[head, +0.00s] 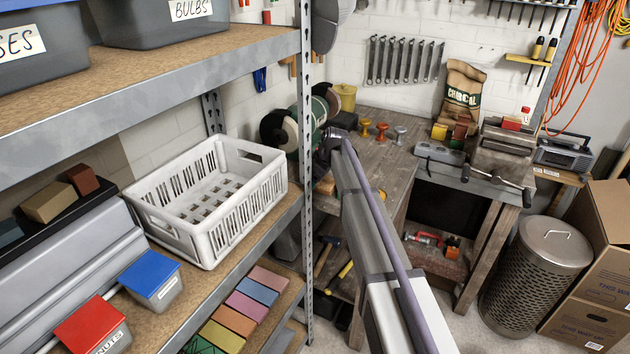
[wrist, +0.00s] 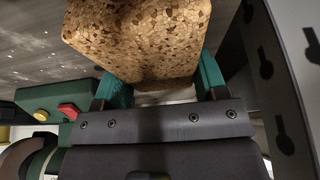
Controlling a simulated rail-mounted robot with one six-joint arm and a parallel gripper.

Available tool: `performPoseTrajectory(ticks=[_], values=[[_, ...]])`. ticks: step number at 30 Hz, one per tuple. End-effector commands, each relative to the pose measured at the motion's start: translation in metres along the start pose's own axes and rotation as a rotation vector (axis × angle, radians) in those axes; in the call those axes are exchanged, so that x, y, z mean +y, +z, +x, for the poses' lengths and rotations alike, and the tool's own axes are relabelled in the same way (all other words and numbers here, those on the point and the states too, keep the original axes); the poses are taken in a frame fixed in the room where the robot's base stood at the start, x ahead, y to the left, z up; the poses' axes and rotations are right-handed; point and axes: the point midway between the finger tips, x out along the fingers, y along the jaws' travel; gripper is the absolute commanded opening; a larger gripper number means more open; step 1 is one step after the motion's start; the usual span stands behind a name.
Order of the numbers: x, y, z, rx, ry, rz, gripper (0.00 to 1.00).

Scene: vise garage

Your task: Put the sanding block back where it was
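A cork-textured block (wrist: 140,40), which looks like the sanding block, sits between the teal fingers of my gripper (wrist: 162,88) in the wrist view. The fingers press on its two sides, so my gripper is shut on it. In the head view my arm reaches to the bench's left end, beside the bench grinder (head: 318,105). My gripper there is mostly hidden behind my own arm, and I cannot clearly make out the block. No marked place for the block can be told apart.
A metal shelf post (head: 307,200) stands close left of my arm and at the wrist view's right (wrist: 290,90). A white crate (head: 215,200) sits on the shelf. The wooden bench (head: 385,150) holds small knobs (head: 381,130), a charcoal bag (head: 462,95) and a vise (head: 500,150).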

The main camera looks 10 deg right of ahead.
Motion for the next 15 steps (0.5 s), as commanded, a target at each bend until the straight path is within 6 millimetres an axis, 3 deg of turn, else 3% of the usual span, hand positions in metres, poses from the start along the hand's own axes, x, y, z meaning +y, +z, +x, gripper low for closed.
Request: performPoseTrajectory(ticks=[7,15], values=[[-0.0001,-0.0001,-0.0003,-0.001,0.000,0.000,0.91],[-0.0001,-0.0011,-0.0029,-0.001,0.000,0.000,0.91]])
